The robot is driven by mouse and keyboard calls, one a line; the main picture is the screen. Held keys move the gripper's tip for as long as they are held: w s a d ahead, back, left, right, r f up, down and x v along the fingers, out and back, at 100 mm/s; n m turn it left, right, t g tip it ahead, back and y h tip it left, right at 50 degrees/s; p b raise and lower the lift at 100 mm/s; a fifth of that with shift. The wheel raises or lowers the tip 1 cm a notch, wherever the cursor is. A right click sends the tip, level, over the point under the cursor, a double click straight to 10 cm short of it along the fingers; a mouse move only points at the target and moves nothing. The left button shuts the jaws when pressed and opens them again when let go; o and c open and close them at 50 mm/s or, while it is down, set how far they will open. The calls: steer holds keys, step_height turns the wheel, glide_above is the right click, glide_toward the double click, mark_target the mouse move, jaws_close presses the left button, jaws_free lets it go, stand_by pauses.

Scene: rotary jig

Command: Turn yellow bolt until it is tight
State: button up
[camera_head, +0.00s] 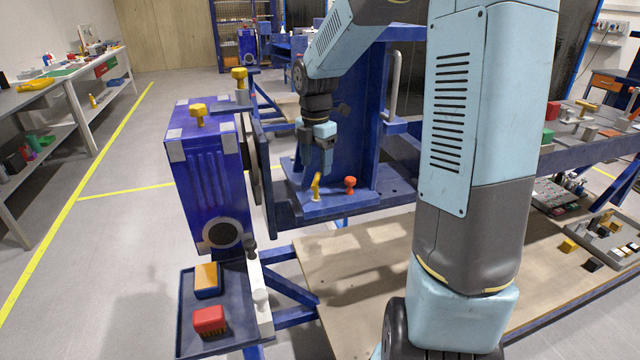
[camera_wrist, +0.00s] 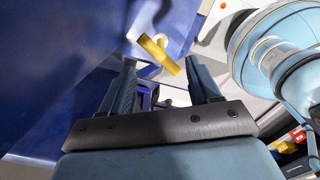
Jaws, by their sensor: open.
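The yellow bolt (camera_head: 316,187) stands on the blue plate (camera_head: 335,203) of the rotary jig, left of a red bolt (camera_head: 350,185). My gripper (camera_head: 318,172) points down above the yellow bolt, close to its top. In the wrist view the yellow bolt's bar-shaped head (camera_wrist: 160,54) shows between and slightly beyond the tips of my open, empty gripper (camera_wrist: 160,64). The head lies aslant to the fingers. I cannot tell whether a finger touches it. The bolt's lower part is hard to see.
A blue box (camera_head: 209,165) with a yellow knob (camera_head: 198,114) stands left of the jig. The jig's tall blue upright (camera_head: 354,140) rises close behind my gripper. A tray (camera_head: 187,335) with red and orange-topped blocks lies at front left.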

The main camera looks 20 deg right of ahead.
mark_target(316, 178)
steer(key=shift+f, duration=3.6)
steer(key=shift+c, duration=0.3)
